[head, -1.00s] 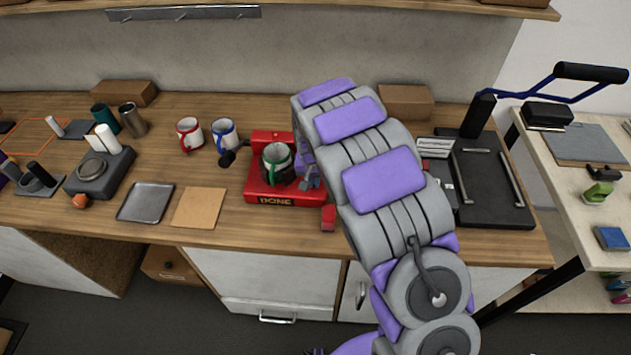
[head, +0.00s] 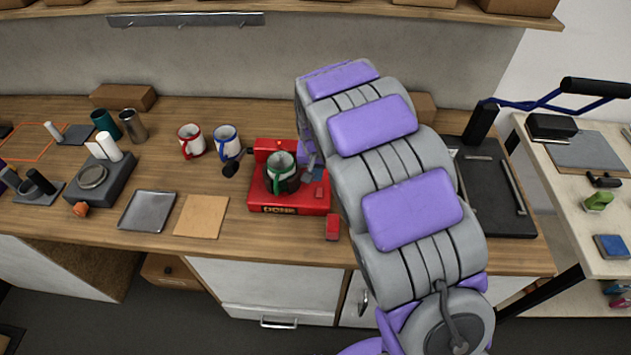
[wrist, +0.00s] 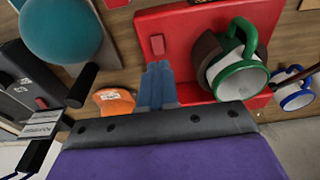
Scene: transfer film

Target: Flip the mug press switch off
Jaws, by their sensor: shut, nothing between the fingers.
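The red mug press (head: 262,205) stands on the wooden counter with "DONE" on its front. A white mug with a green rim and handle (head: 281,172) sits in it, and also shows in the wrist view (wrist: 238,76). A small red switch (wrist: 157,45) is on the press's flat red top, beside the mug. My gripper (wrist: 157,66) is shut and empty, its blue fingers together just short of the switch in the wrist view. I cannot tell whether they touch it.
Red-rimmed (head: 191,141) and blue-rimmed (head: 227,142) mugs stand left of the press. A small red block (head: 332,227) lies near the counter's front edge. A black flat press (head: 492,190) is at right. A tan board (head: 202,215) and metal tray (head: 147,211) lie at left.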

